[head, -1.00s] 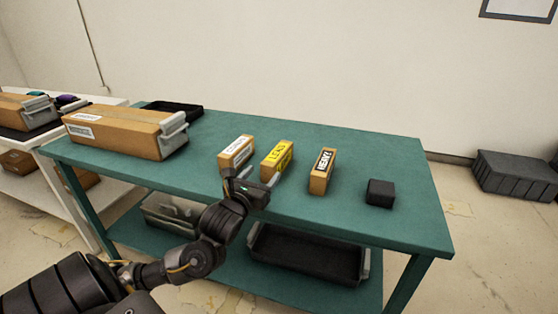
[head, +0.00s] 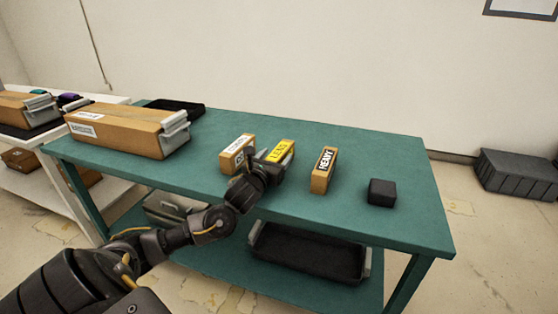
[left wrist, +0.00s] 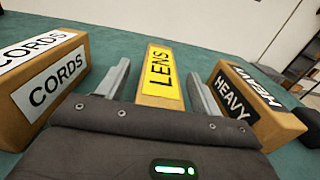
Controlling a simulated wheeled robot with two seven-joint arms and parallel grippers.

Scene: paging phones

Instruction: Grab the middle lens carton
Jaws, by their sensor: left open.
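The lens carton (head: 281,150) is a tan box with a yellow label reading LENS. It stands on the teal table between the cords carton (head: 236,152) and the heavy carton (head: 323,170). My left gripper (head: 272,160) is open at its near side. In the left wrist view the lens carton (left wrist: 159,78) lies between the two open fingers (left wrist: 160,85), with a gap on each side. The cords carton (left wrist: 45,85) is to the left and the heavy carton (left wrist: 245,105) to the right. My right gripper is out of view.
A black block (head: 382,192) stands at the right of the teal table (head: 400,160). A long cardboard box (head: 115,130) with grey end pieces and a black tray (head: 176,106) are at the left. A dark bin (head: 305,256) sits on the lower shelf.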

